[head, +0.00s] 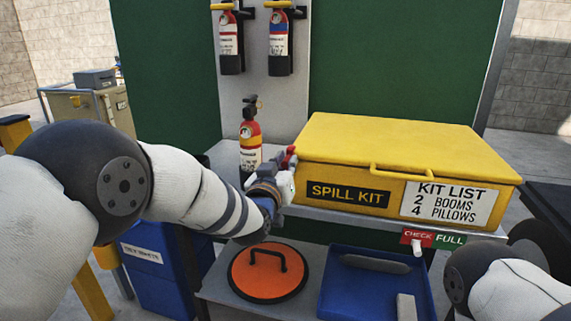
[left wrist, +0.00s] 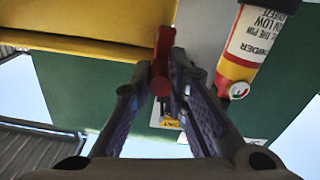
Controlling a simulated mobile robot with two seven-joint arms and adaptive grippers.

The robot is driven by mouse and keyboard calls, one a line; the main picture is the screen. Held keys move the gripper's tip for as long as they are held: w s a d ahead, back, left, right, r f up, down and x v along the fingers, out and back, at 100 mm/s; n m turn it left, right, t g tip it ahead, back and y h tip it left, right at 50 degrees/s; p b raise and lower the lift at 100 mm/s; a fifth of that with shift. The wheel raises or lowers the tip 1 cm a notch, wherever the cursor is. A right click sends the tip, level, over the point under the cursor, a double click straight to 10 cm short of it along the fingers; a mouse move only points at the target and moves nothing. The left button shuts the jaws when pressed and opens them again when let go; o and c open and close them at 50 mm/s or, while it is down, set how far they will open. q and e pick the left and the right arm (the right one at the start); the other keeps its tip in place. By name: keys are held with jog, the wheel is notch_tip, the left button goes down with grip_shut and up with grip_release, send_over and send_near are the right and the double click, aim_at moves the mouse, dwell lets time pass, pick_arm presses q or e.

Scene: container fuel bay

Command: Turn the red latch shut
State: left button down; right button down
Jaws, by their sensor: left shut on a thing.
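The red latch (head: 290,153) is at the left end of the yellow spill kit box (head: 400,147). My left gripper (head: 284,177) reaches it from the left and hides most of it in the head view. In the left wrist view the red latch (left wrist: 163,48) stands between the two fingertips (left wrist: 162,72), and the gripper is shut on it. A round red end of the latch shows between the fingers. The box lid looks closed.
A red fire extinguisher (head: 250,138) stands close behind my left gripper; it also shows in the left wrist view (left wrist: 247,50). Below the box are an orange round lid (head: 250,275) and a blue tray (head: 345,300). A red-green CHECK/FULL strip (head: 433,238) is on the shelf edge.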

pick_arm(q)
jog(key=c, duration=1.5)
grip_release()
jog(key=shift+c, duration=0.2)
jog(key=v, duration=1.2)
